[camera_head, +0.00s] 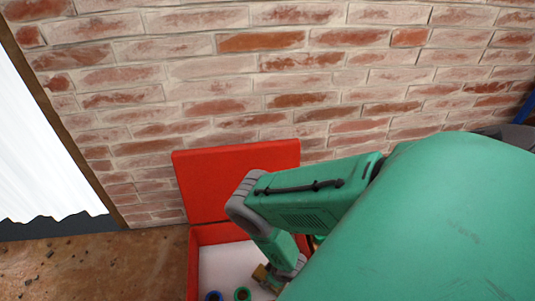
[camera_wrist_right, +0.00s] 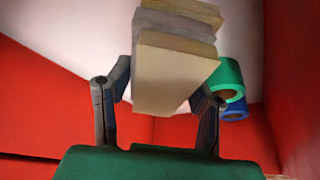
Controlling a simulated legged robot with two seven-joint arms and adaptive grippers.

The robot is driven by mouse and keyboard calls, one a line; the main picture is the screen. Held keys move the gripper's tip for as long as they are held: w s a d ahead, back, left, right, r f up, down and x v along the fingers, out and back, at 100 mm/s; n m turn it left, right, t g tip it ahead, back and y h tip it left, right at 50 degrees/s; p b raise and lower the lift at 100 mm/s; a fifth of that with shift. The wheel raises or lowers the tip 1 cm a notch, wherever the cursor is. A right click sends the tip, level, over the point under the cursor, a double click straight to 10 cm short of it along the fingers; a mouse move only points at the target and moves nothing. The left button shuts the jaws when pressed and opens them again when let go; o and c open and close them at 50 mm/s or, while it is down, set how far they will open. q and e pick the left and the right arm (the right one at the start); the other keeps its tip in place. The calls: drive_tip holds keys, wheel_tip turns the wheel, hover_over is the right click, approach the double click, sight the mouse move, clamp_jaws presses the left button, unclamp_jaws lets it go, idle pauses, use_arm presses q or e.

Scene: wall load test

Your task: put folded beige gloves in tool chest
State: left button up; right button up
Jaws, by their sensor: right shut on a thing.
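The red tool chest (camera_head: 195,262) stands against the brick wall with its lid raised. Its red walls (camera_wrist_right: 40,105) and pale floor also show in the right wrist view. My right gripper (camera_wrist_right: 158,90) is shut on the folded beige gloves (camera_wrist_right: 172,75), a layered block of beige and grey. The gloves also show in the head view (camera_head: 262,273), partly hidden by my right arm, over the chest's opening. In the right wrist view the chest's walls lie around the gripper; I cannot tell whether the gloves touch the floor. My left gripper is not in view.
A green roll (camera_head: 242,294) and a blue roll (camera_head: 213,297) are in the chest, left of the gloves in the head view. The raised lid (camera_head: 215,185) stands behind the opening. Pale floor between lid and rolls is bare. Brown ground (camera_head: 90,262) lies left.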

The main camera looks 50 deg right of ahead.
wheel_tip(320, 180, down, 4)
drive_tip(key=shift+a+r+b, duration=0.15)
drive_tip(key=shift+b, duration=0.9)
drive_tip(key=shift+r, duration=0.1)
drive_tip(key=o, duration=1.2)
